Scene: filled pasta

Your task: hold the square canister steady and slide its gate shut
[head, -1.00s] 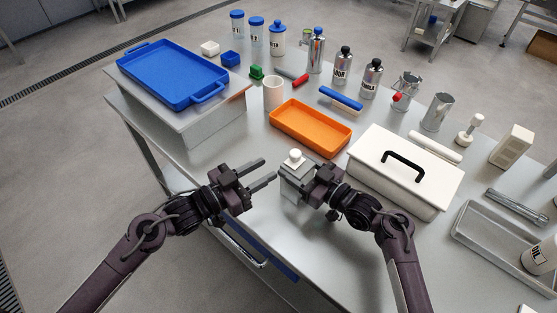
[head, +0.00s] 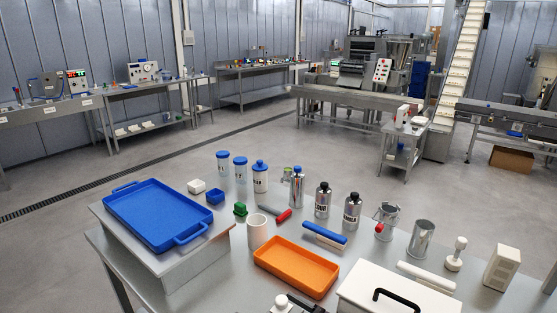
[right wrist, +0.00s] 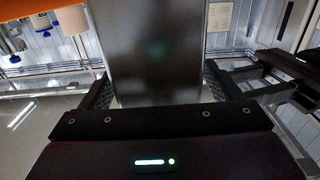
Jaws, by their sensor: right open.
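The square canister (right wrist: 155,45) is a grey, flat-sided body that fills the middle of the right wrist view. In the head view only its top, with a white knob (head: 281,301), shows at the bottom edge. My right gripper (right wrist: 157,88) is open, with one finger on each side of the canister; I cannot tell whether either finger touches it. My left gripper (right wrist: 245,82) shows as two dark fingers set apart at the right of the right wrist view, clear of the canister and empty. It is out of the head view. The gate's position cannot be made out.
An orange tray (head: 297,285) lies just behind the canister. A white lidded box (head: 365,288) with a black handle stands to the right. A blue tray (head: 158,215) rests on a raised block at left. Bottles and tools stand farther back on the table.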

